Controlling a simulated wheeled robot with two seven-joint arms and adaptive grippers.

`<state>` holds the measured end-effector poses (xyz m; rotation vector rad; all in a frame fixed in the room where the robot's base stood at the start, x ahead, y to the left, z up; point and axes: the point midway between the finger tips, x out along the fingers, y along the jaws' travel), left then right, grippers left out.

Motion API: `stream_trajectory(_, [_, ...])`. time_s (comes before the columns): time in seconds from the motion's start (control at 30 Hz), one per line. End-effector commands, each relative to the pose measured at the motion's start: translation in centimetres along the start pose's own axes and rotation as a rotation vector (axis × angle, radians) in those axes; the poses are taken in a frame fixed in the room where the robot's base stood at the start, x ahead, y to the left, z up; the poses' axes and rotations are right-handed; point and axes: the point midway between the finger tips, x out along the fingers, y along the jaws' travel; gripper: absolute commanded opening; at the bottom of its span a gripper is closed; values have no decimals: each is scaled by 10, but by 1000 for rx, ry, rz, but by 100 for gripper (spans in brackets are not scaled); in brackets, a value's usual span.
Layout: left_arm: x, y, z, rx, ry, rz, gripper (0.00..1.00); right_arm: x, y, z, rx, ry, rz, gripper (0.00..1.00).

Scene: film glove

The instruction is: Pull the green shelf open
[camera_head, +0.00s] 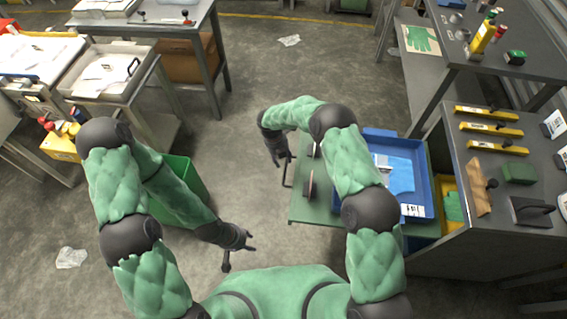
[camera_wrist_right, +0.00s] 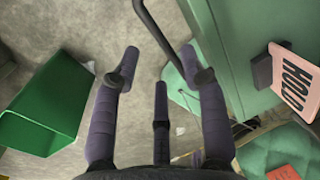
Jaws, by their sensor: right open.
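The green shelf (camera_head: 300,208) juts out to the left from under the dark bench at the right, with a blue tray (camera_head: 434,208) on it. My right gripper (camera_head: 283,158) is open and empty beside the handle. In the wrist view the bar runs between its spread fingers (camera_wrist_right: 160,70), with no clear grip. My left gripper (camera_head: 239,257) is open and empty, low over the floor.
A green bin (camera_head: 180,186) stands on the floor left of centre; it also shows in the wrist view (camera_wrist_right: 45,105). The bench (camera_head: 462,160) carries yellow levels and tools. Floor left of the shelf is clear.

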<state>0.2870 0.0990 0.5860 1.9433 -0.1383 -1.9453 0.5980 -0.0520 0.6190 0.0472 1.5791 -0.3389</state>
Motion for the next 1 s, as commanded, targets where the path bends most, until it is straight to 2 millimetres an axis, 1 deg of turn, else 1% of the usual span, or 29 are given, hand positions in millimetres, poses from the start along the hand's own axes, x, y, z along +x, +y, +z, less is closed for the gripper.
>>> stream_trajectory(0.03, [0, 0, 0, 0, 0, 0, 40, -12, 0, 1, -1, -3, 1, 44])
stream_trajectory(0.2, [0, 0, 0, 0, 0, 0, 40, -44, 0, 1, -1, -3, 0, 44])
stream_trajectory(0.4, [0, 0, 0, 0, 0, 0, 40, -68, 0, 0, 0, -1, 0, 44])
stream_trajectory(0.6, [0, 0, 0, 0, 0, 0, 40, -75, 0, 0, -1, 0, 0, 44])
stream_trajectory(1.0, [0, 0, 0, 0, 0, 0, 40, -75, 0, 0, -1, 0, 0, 44])
